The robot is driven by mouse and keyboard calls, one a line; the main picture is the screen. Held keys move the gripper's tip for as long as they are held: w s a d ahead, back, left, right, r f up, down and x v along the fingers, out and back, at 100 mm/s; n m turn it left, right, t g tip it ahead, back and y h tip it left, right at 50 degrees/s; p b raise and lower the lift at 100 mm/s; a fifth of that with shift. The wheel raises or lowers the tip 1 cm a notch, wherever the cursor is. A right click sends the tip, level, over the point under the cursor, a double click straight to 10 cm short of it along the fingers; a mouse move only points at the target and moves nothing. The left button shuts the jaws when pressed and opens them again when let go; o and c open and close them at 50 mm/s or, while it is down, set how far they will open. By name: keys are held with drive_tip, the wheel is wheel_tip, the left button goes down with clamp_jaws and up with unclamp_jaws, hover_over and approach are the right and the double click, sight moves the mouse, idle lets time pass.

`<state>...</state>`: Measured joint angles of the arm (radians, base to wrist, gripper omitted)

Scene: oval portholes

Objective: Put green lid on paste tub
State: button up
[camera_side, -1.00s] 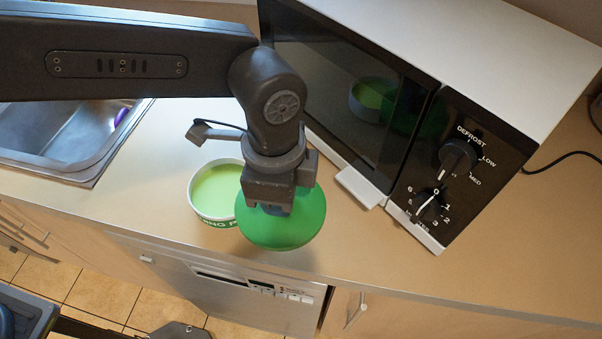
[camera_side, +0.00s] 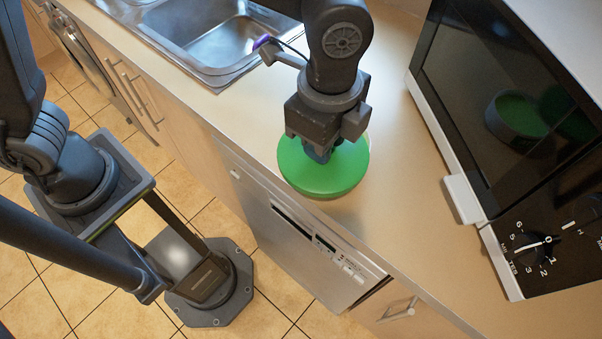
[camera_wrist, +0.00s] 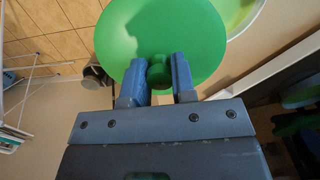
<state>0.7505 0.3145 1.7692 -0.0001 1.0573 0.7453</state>
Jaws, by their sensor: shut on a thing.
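The round green lid (camera_side: 322,180) is held out over the counter in the side view, roughly level. My gripper (camera_side: 318,153) is shut on its central knob, seen between the two blue-grey fingers (camera_wrist: 160,68) in the wrist view. The lid (camera_wrist: 150,28) fills the top middle there. The paste tub (camera_wrist: 249,20) shows at the top right of the wrist view, partly cut off, with a white rim and light green paste. The lid covers part of the tub in that view. In the side view, the tub is hidden behind the lid and gripper.
A black-fronted microwave (camera_side: 490,150) stands at the right, and its door reflects the tub and lid. A steel sink (camera_side: 215,45) is at upper left with a purple item (camera_side: 265,41) by it. A dishwasher (camera_side: 300,240) is below the counter (camera_side: 400,200), which is clear between lid and microwave.

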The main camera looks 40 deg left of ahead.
drive_tip(key=shift+w+a+f, duration=0.4)
drive_tip(key=shift+w+f, duration=0.15)
drive_tip(key=shift+w, duration=0.55)
drive_tip(key=shift+w+a+f, duration=0.4)
drive_tip(key=shift+w+f, duration=0.15)
drive_tip(key=shift+w, duration=0.55)
drive_tip(key=shift+w+a+f, duration=0.4)
drive_tip(key=shift+w+f, duration=0.15)
drive_tip(key=shift+w, duration=0.55)
drive_tip(key=shift+f, duration=0.4)
drive_tip(key=shift+f, duration=0.25)
drive_tip(key=shift+f, duration=0.1)
drive_tip(key=o, duration=1)
